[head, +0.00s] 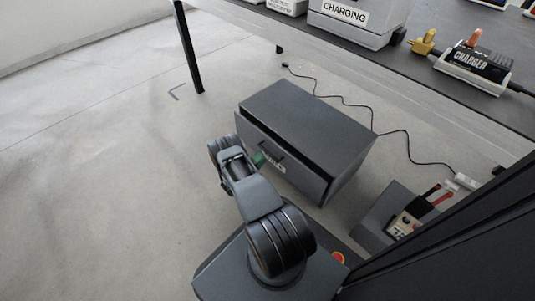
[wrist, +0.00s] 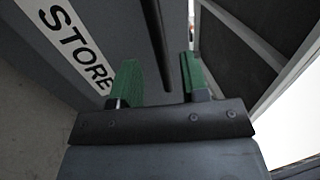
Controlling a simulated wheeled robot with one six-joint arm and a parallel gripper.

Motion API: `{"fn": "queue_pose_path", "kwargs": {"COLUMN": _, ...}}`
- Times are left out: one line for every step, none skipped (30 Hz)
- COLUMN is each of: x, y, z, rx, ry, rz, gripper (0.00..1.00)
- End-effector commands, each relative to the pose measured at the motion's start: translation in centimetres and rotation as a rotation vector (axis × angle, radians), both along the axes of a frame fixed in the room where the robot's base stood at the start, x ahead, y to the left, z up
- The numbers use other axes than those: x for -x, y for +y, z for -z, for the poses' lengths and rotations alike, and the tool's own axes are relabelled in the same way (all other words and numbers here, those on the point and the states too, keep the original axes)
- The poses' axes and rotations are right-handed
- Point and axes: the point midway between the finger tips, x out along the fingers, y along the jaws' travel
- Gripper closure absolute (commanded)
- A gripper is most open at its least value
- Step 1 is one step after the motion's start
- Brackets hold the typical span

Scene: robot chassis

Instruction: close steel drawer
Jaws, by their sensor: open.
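The dark grey steel drawer (head: 308,182) is in a low cabinet (head: 310,115) on the floor, in the middle of the head view. Its front stands slightly out from the cabinet, with a dark gap along the top edge. A white label on the front reads STORE in the wrist view (wrist: 68,38). A dark bar handle (wrist: 155,40) runs down toward the space between my green fingertips. My gripper (wrist: 160,78) is open at the drawer front; it also shows in the head view (head: 260,159). I cannot tell whether the fingers touch the handle.
A grey table (head: 375,62) stands above and behind the cabinet, with a charging box (head: 350,22) and a charger (head: 475,65) on it. A black cable (head: 345,103) runs over the floor behind the cabinet. A grey bin (head: 378,212) holds tools at the right. The left floor is clear.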

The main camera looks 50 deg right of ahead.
Motion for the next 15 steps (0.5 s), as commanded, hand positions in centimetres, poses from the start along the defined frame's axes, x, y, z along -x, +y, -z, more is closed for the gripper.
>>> {"fn": "queue_pose_path", "kwargs": {"x": 0.1, "y": -0.9, "z": 0.0, "rx": 0.000, "ry": -0.002, "rz": 0.004, "gripper": 0.59}}
{"fn": "queue_pose_path", "kwargs": {"x": 0.1, "y": -1.4, "z": -0.1, "rx": 0.000, "ry": -0.002, "rz": 0.003, "gripper": 0.59}}
{"fn": "queue_pose_path", "kwargs": {"x": 0.2, "y": -1.9, "z": -0.2, "rx": -0.001, "ry": -0.001, "rz": 0.003, "gripper": 0.59}}
{"fn": "queue_pose_path", "kwargs": {"x": 0.2, "y": -2.3, "z": -0.3, "rx": -0.001, "ry": -0.001, "rz": 0.003, "gripper": 0.59}}
{"fn": "queue_pose_path", "kwargs": {"x": 0.2, "y": -2.6, "z": -0.4, "rx": -0.001, "ry": -0.001, "rz": 0.002, "gripper": 0.59}}
{"fn": "queue_pose_path", "kwargs": {"x": 0.2, "y": -3.0, "z": -0.5, "rx": -0.001, "ry": -0.001, "rz": 0.002, "gripper": 0.59}}
{"fn": "queue_pose_path", "kwargs": {"x": 0.3, "y": -3.3, "z": -0.6, "rx": 0.000, "ry": -0.002, "rz": 0.003, "gripper": 0.59}}
{"fn": "queue_pose_path", "kwargs": {"x": 0.3, "y": -3.5, "z": -0.6, "rx": 0.000, "ry": -0.001, "rz": 0.002, "gripper": 0.59}}
{"fn": "queue_pose_path", "kwargs": {"x": 0.3, "y": -3.8, "z": -0.7, "rx": 0.000, "ry": -0.001, "rz": 0.001, "gripper": 0.59}}
{"fn": "queue_pose_path", "kwargs": {"x": 0.3, "y": -3.9, "z": -0.7, "rx": 0.000, "ry": -0.001, "rz": 0.001, "gripper": 0.59}}
{"fn": "queue_pose_path", "kwargs": {"x": 0.3, "y": -4.1, "z": -0.8, "rx": 0.000, "ry": -0.001, "rz": 0.000, "gripper": 0.59}}
{"fn": "queue_pose_path", "kwargs": {"x": 0.3, "y": -4.2, "z": -0.8, "rx": 0.000, "ry": -0.001, "rz": 0.001, "gripper": 0.59}}
{"fn": "queue_pose_path", "kwargs": {"x": 0.3, "y": -4.3, "z": -0.8, "rx": 0.000, "ry": -0.001, "rz": 0.001, "gripper": 0.59}}
{"fn": "queue_pose_path", "kwargs": {"x": 0.3, "y": -4.4, "z": -0.9, "rx": 0.000, "ry": -0.001, "rz": 0.001, "gripper": 0.59}}
{"fn": "queue_pose_path", "kwargs": {"x": 0.4, "y": -4.4, "z": -0.9, "rx": 0.000, "ry": 0.000, "rz": 0.001, "gripper": 0.59}}
